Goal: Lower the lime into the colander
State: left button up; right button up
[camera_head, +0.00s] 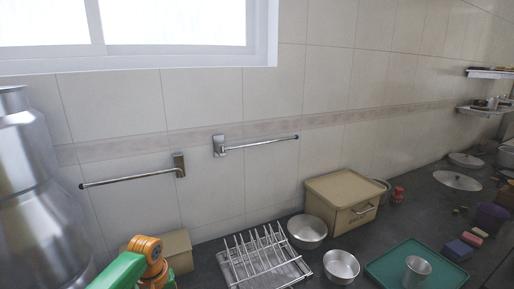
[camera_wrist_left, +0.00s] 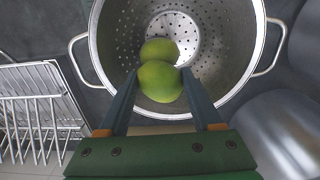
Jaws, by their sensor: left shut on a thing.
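In the left wrist view my left gripper (camera_wrist_left: 159,76) is shut on a green lime (camera_wrist_left: 160,88), with one dark finger on each side of it. The held lime is over the steel colander (camera_wrist_left: 104,55), inside its rim as seen from above. A second green lime-like round (camera_wrist_left: 158,47) shows just beyond the held one, against the perforated bottom; the two overlap in the picture, and I cannot tell whether they touch. The colander has a loop handle on each side. In the head view only my green and orange left arm shows at bottom left; the colander is out of frame.
A wire dish rack (camera_head: 262,258) stands right of my arm, and it also shows left of the colander (camera_wrist_left: 38,100). A large steel canister (camera_head: 40,190) stands at far left. Two metal bowls (camera_head: 307,231), a tan box (camera_head: 335,200) and a green tray (camera_head: 385,268) lie farther right.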

pick_arm(q)
jog(key=o, duration=1.4)
jog(key=shift+o, duration=0.2)
